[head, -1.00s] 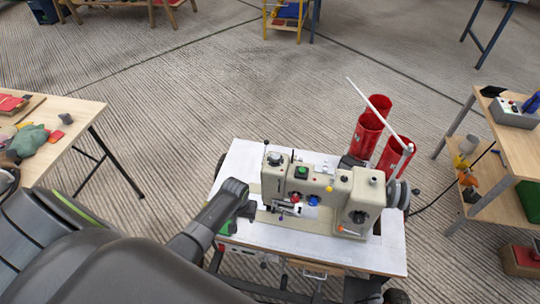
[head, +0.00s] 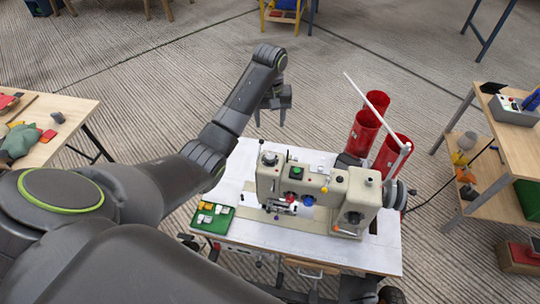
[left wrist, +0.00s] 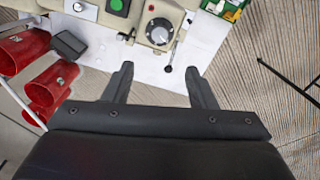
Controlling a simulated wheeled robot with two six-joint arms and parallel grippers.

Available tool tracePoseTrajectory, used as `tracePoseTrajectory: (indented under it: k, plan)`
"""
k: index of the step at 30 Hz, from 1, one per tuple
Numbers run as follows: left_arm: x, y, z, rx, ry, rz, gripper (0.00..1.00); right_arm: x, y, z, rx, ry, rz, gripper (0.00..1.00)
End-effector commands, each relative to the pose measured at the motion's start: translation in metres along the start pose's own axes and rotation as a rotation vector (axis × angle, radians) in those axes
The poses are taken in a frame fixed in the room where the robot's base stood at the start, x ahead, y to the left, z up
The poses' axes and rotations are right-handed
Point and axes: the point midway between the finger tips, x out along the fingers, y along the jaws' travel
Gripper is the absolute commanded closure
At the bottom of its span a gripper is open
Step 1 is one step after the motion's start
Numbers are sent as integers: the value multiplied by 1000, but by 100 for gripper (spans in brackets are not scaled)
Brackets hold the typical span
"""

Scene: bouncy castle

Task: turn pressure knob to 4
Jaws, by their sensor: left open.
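The sewing machine (head: 325,187) is cream coloured and stands on a white-topped table. My left gripper (head: 270,119) is open and empty, fingers pointing down, above and beyond the knob. In the left wrist view the gripper (left wrist: 160,68) shows both fingers apart, with the knob ahead of them and untouched. My right gripper is not in view.
A thin lever with a dark ball (left wrist: 168,68) sticks out near the knob. A green button (head: 296,172) is right of it. Red thread cones (head: 362,133) and a white rod stand behind the machine. A green tray (head: 212,219) lies at the table's left.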

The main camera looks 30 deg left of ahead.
Motion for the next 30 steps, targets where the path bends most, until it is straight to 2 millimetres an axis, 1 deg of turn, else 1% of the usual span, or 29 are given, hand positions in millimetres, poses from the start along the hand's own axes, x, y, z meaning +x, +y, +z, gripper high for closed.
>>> tracePoseTrajectory:
  k: [1, 10, 11, 21, 25, 30]
  plan:
    - [13, 0, 0, 0, 0, 0, 48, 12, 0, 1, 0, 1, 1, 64]
    - [47, 0, 0, 1, 1, 0, 48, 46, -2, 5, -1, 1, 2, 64]
    - [52, 0, 1, 0, -2, 0, 48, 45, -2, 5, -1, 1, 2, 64]
    - [121, 0, 1, 0, -3, -1, 48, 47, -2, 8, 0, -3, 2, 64]
    - [140, 0, 0, 0, -1, -1, 48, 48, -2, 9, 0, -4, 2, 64]
    - [154, 0, 1, 2, -1, 0, 48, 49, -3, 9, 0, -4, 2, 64]
